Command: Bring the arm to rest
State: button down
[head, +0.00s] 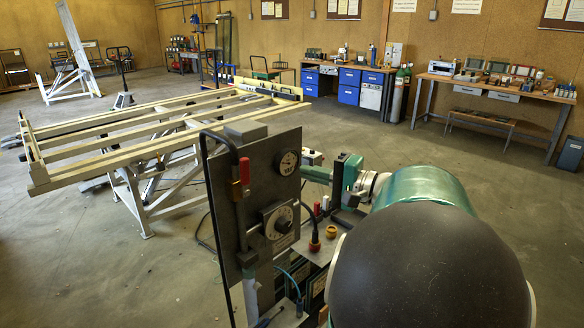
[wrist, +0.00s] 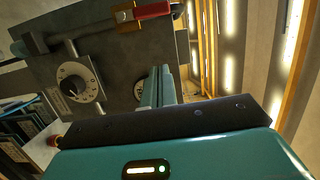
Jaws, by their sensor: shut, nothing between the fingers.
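My gripper (head: 316,174) is in the head view, just right of a grey control panel (head: 221,200), with its fingers pointing left. The panel's edge may hide the fingertips. In the wrist view my gripper (wrist: 159,78) shows two teal fingers close together with nothing between them, in front of the panel (wrist: 105,62). I cannot tell whether they touch the panel. The panel carries a round dial (head: 277,221), a gauge (head: 288,162) and a red-handled lever (head: 244,172). The dial (wrist: 75,86) and red handle (wrist: 146,12) also show in the wrist view.
A slatted tilting frame (head: 150,130) stands left, behind the panel. A cart top with a yellow knob (head: 331,232) and cables lies below my gripper. Workbenches (head: 500,87) with blue drawers (head: 348,86) line the back wall. The floor (head: 450,150) between is clear.

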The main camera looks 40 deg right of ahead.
jog(key=shift+s, duration=0.2)
jog(key=shift+w, duration=0.1)
jog(key=w+a+f+n+g+y, duration=0.1)
jog(key=a+f+n+g+y, duration=0.2)
jog(key=a, duration=0.7)
jog(key=a+f+n+g, duration=0.25)
jog(key=a+g, duration=0.25)
jog(key=a, duration=0.5)
jog(key=s+a+f+n+g+h, duration=0.3)
jog(key=s+a+f+n+h, duration=0.4)
jog(key=a, duration=0.5)
jog(key=shift+s+f+n+g+h, duration=0.15)
jog(key=shift+s+n+g+h, duration=0.3)
jog(key=shift+s+n, duration=0.45)
